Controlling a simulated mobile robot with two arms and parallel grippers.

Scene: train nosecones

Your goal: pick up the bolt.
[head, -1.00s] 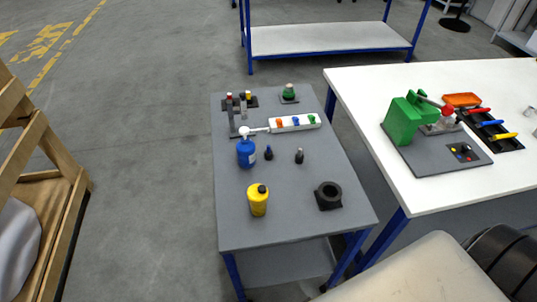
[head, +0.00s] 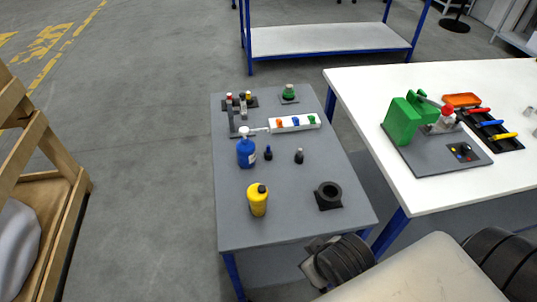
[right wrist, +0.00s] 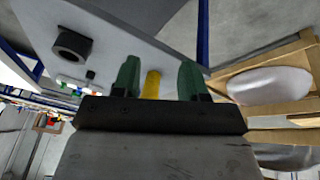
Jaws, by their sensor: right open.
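No item is clearly recognisable as a bolt; the small pieces are too small to identify. On the grey table stand a small dark-blue piece (head: 268,153) and a small black piece with a grey top (head: 299,156). My right gripper (right wrist: 159,66) is open, its two green fingers apart. The yellow bottle (head: 257,200) shows beyond and between these fingers in the right wrist view (right wrist: 152,83), with no visible grip on it. In the head view, dark parts of my right arm show at the table's front right corner. My left gripper is out of view.
The grey table (head: 240,228) also carries a blue bottle (head: 246,153), a black ring holder (head: 329,195), a white tray (head: 294,123) and small stands at the back. The white table (head: 440,195) at right holds a green press (head: 404,118). The grey table's front middle is clear.

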